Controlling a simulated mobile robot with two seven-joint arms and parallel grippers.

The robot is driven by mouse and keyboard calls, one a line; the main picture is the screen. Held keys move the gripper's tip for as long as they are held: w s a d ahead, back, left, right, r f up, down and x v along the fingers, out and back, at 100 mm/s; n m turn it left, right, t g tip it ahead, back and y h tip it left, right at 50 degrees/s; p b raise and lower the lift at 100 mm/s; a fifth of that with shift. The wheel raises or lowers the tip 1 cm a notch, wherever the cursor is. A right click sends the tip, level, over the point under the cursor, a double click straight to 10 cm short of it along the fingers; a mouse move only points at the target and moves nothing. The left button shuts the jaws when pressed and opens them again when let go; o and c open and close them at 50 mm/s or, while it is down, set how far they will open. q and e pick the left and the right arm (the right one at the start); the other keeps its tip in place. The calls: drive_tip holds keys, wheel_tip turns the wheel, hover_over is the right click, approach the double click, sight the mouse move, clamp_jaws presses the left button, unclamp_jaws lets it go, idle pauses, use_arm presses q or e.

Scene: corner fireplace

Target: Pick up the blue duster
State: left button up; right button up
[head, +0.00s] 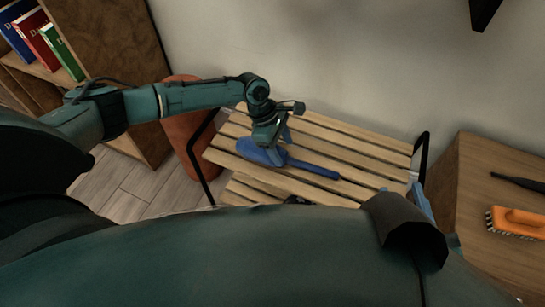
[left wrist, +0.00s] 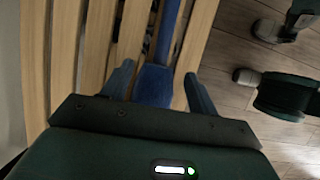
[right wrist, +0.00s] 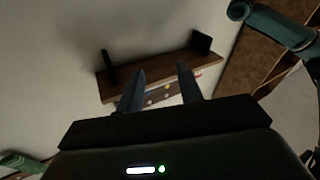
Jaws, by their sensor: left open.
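The blue duster (head: 312,168) lies on the wooden slatted rack, its wide head at the left and its thin handle pointing right. My left gripper (head: 277,150) is over the duster, pointing down at it near where head and handle meet. In the left wrist view, the duster (left wrist: 155,85) lies between the two spread fingers of the left gripper (left wrist: 161,86), with the handle running away from me. Whether the fingers touch it cannot be told. My right gripper (right wrist: 160,88) is open and empty, facing a wall shelf in the right wrist view.
The slatted rack (head: 352,155) has black metal side frames. A bookcase (head: 110,35) with books stands at the left, beside an orange-brown vase (head: 190,140). A wooden cabinet (head: 500,170) at the right bears an orange brush (head: 516,222). A wall shelf (right wrist: 160,75) faces the right gripper.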

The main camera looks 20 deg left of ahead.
use_arm(q)
drive_tip(key=b+x, duration=0.2)
drive_tip(key=x, duration=0.2)
drive_tip(key=shift+d, duration=0.1)
drive_tip(key=shift+d+f+b, duration=0.25)
drive_tip(key=shift+f+b, duration=0.2)
use_arm(e)
drive_tip(key=shift+w+a+m+t, duration=0.2)
drive_tip(key=shift+a+m+t, duration=0.05)
drive_tip(key=shift+m+t, duration=0.05)
use_arm(q)
drive_tip(key=shift+c, duration=0.2)
drive_tip(key=c, duration=1)
